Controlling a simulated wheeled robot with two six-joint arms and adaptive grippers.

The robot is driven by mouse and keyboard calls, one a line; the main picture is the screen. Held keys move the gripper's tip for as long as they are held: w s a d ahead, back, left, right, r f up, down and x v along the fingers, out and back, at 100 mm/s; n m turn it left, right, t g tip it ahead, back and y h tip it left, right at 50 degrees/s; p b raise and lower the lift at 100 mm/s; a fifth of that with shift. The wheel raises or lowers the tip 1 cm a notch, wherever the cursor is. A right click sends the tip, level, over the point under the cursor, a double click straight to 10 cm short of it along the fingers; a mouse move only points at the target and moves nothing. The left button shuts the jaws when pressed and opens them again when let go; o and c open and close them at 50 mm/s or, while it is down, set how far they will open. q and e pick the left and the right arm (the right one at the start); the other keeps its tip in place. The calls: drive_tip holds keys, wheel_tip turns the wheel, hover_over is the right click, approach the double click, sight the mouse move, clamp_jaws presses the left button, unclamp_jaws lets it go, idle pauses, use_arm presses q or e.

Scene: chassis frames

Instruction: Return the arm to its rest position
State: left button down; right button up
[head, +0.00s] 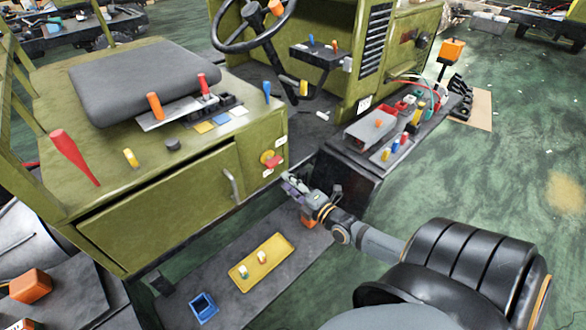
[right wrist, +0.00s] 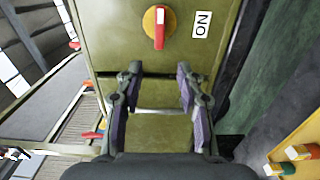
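My right arm (head: 380,243) reaches in from the lower right in the head view. My right gripper (head: 290,184) is at the front corner of the green chassis cabinet (head: 160,205), a little below a red-handled rotary switch (head: 270,160). In the right wrist view the right gripper (right wrist: 158,105) has its two fingers apart with nothing between them. The red switch handle (right wrist: 160,30) on its yellow disc is ahead of the fingertips, apart from them, beside a label (right wrist: 202,24). My left arm and gripper do not show.
A yellow tray (head: 242,274) with small parts and a blue open box (head: 203,308) lie below the cabinet. A black box with tools (head: 350,158) stands right of the gripper. A door handle (head: 230,185) juts from the cabinet. Green floor (head: 510,130) at the right is mostly clear.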

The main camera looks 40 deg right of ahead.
drive_tip(key=shift+s, duration=0.7)
